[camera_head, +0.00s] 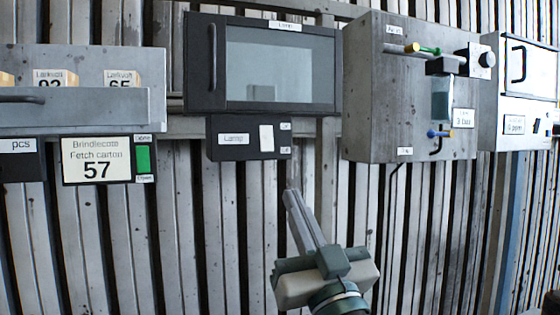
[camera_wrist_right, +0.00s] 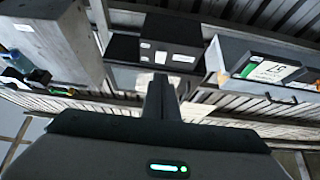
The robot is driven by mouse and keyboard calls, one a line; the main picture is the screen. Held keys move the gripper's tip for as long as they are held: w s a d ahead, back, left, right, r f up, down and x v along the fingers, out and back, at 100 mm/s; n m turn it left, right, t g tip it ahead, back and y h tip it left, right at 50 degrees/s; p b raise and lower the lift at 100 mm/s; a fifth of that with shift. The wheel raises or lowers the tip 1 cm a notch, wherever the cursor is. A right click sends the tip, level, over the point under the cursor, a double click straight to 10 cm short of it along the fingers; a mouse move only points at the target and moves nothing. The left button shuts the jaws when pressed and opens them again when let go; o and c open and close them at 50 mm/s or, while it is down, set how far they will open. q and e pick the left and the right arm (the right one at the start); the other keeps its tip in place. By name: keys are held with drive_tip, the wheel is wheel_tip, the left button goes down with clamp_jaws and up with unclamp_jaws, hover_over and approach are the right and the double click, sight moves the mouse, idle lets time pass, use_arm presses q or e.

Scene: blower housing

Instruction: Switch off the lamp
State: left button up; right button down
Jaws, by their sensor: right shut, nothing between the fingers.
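The lamp switch box (camera_head: 214,150) is a dark box under the windowed cabinet, with a plate reading "Lamp". It carries a white rocker (camera_head: 266,138) with a small tag above and below, too small to read. The box also shows in the right wrist view (camera_wrist_right: 172,31), with the white rocker (camera_wrist_right: 160,57) just beyond the fingers. My right gripper (camera_head: 291,191) is shut and empty, pointing up, below and slightly right of the rocker, apart from it in the head view. Its fingers also show in the wrist view (camera_wrist_right: 160,85). My left gripper is out of view.
The dark cabinet (camera_head: 193,60) with a pale grey window is above the switch box. A grey box with valves and knobs (camera_head: 372,100) juts out at right. A grey drawer (camera_head: 100,105) and a "57" display (camera_head: 97,160) with a green button (camera_head: 143,160) are at left.

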drive_tip(key=shift+s+a+r, duration=0.1)
drive_tip(key=shift+s+r, duration=0.5)
drive_tip(key=shift+r, duration=0.05)
drive_tip(key=shift+w, duration=0.15)
drive_tip(key=p, duration=0.5)
approach(266, 146)
wheel_tip(266, 146, up, 4)
drive_tip(key=w, duration=0.1)
drive_tip(key=w+p, duration=0.1)
drive_tip(key=w+a, duration=0.1)
drive_tip(key=shift+w+f, duration=0.25)
drive_tip(key=shift+w+a+f+p, duration=0.15)
drive_tip(key=shift+w+p, duration=0.2)
drive_tip(key=shift+w+f, duration=0.1)
